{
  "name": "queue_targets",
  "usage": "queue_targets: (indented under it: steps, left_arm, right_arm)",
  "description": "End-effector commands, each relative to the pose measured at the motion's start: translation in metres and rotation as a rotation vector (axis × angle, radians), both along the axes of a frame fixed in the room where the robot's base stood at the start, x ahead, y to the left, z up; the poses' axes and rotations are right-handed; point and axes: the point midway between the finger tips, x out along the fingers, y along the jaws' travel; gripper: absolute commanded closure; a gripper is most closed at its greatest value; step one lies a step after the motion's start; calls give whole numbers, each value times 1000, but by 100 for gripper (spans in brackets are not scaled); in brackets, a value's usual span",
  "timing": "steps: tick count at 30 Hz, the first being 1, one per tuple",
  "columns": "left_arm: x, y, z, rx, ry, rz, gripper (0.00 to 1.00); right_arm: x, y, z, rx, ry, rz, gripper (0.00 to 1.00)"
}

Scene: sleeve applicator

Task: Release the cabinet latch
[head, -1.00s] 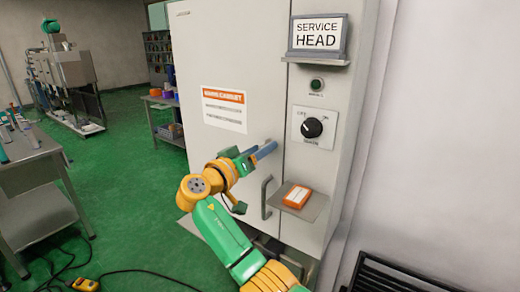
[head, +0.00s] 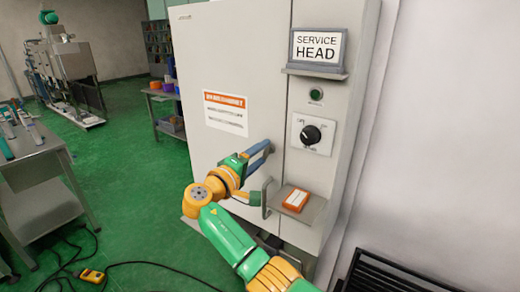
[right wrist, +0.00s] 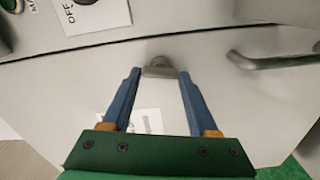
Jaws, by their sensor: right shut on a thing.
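The cabinet (head: 230,50) is a tall light-grey unit with a wide door that looks shut. My right gripper (head: 266,147) is at the door's right edge, in front of the panel seam. In the right wrist view my right gripper (right wrist: 160,72) has its two blue fingers on either side of a small grey latch knob (right wrist: 160,67), shut on it. The knob is hidden behind the fingers in the head view. A bar handle (head: 266,198) is on the door just below the gripper; it also shows in the right wrist view (right wrist: 275,62). My left gripper is not in view.
A small shelf (head: 310,214) with an orange-and-white box (head: 297,200) juts out right of the handle. A black dial (head: 310,134) and a green button (head: 316,95) are on the right panel. A grey workbench (head: 40,185) stands at the left.

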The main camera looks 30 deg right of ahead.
Motion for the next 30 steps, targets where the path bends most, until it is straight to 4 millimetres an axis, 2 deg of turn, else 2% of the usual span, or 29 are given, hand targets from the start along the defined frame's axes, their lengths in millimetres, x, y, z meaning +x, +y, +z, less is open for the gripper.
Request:
queue_targets:
  steps: [3, 12, 30]
  left_arm:
    - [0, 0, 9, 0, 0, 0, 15]
    - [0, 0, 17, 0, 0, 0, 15]
    - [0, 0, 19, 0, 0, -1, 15]
  right_arm:
    - [0, 0, 3, -29, 68, -1, 96]
    - [0, 0, 1, -76, 183, -1, 96]
    - [0, 0, 0, -92, 217, -1, 96]
